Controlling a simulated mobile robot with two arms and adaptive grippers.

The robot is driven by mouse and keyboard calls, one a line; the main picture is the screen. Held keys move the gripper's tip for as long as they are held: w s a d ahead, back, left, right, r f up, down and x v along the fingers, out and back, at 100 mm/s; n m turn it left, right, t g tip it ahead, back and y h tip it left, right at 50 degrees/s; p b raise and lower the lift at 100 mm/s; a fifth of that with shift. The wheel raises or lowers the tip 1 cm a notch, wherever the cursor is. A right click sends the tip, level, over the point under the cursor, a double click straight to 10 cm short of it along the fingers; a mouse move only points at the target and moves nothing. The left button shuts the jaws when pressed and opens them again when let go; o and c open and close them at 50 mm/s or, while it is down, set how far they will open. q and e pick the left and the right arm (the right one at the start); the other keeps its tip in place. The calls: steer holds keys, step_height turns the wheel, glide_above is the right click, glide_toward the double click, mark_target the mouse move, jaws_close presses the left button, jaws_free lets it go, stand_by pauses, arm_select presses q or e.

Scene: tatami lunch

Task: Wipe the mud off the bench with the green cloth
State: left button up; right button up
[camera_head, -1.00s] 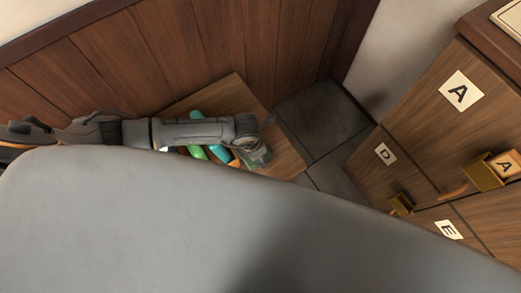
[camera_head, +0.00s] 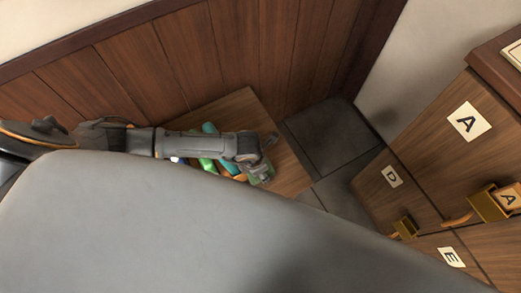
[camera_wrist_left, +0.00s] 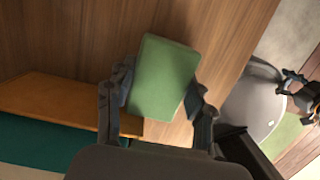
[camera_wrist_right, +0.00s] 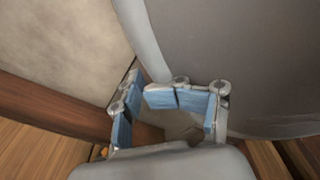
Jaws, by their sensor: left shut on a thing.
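The green cloth (camera_wrist_left: 165,78) is a folded block in the left wrist view, between the fingers of my left gripper (camera_wrist_left: 160,98). My left gripper (camera_head: 262,175) is shut on it, low over the right part of the wooden bench (camera_head: 289,180) in the head view. The bench's bare wood (camera_wrist_left: 60,40) also shows in the left wrist view. I cannot make out any mud; my arm and grey body hide part of the bench. My right gripper (camera_wrist_right: 143,88) shows in the right wrist view with blue pads, empty, its fingertips apart.
Several coloured items, including a green one (camera_head: 207,164) and a teal one (camera_head: 209,128), lie on the bench by my left arm. A panelled wall (camera_head: 180,50) stands behind. Lettered wooden drawers (camera_head: 440,130) stand at the right. Dark floor tiles (camera_head: 335,135) between are clear.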

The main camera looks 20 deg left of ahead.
arm_select(q)
steer(key=shift+s+a+r+p, duration=0.35)
steer(key=shift+s+a+r, duration=0.05)
steer(key=shift+s+r, duration=0.1)
step_height(320, 180, up, 2)
steer(key=shift+r+p, duration=0.15)
steer(key=shift+p, duration=0.9)
steer(key=shift+r+p, duration=0.6)
steer(key=shift+r, duration=0.1)
arm_select(e)
steer(key=shift+s+d+r, duration=0.1)
steer(key=shift+s+r, duration=0.5)
steer(key=shift+r, duration=0.35)
steer(key=shift+s+d+r, duration=0.1)
steer(key=shift+s+r, duration=0.45)
steer(key=shift+r, duration=0.35)
arm_select(q)
step_height(320, 180, up, 3)
steer(key=p, duration=0.2)
steer(key=shift+a+r+p, duration=0.1)
steer(key=shift+r+p, duration=0.1)
steer(key=shift+p, duration=0.15)
steer(key=shift+c, duration=0.6)
arm_select(e)
step_height(320, 180, up, 3)
steer(key=shift+a+f, duration=0.1)
steer(key=shift+f, duration=0.05)
arm_select(q)
steer(key=shift+w+d, duration=0.2)
steer(key=shift+d, duration=0.05)
